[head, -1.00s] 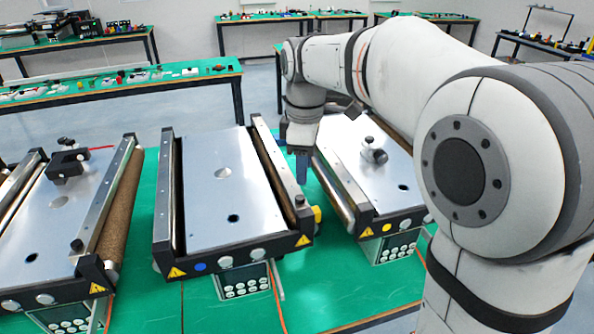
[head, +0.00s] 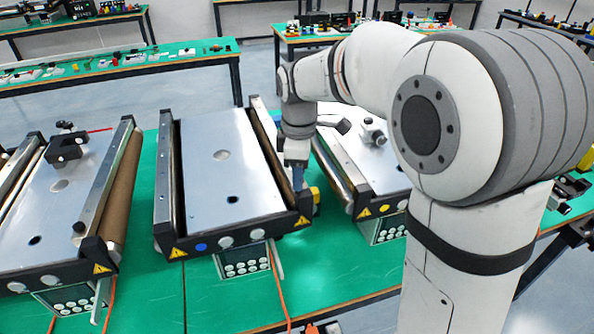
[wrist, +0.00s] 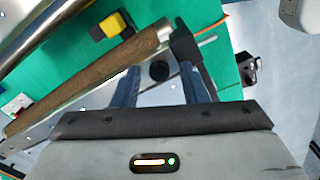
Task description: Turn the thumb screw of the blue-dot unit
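The blue-dot unit is the middle mini conveyor (head: 228,165), with a blue dot (head: 201,247) on its front face. Its black thumb screw (wrist: 160,71) shows in the wrist view as a round knob on the metal side rail, between my two fingers. In the head view my gripper hides it. My gripper (head: 298,178) points down over the front end of the unit's right rail. In the wrist view my gripper (wrist: 162,85) is open, with one bluish finger on each side of the knob. I cannot tell whether the fingers touch it.
A yellow-dot unit (head: 362,165) stands close on the right and another conveyor (head: 70,200) on the left. A yellow and black part (head: 315,195) sits beside my gripper; it also shows in the wrist view (wrist: 112,25). The green tabletop (head: 215,300) is mostly clear in front.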

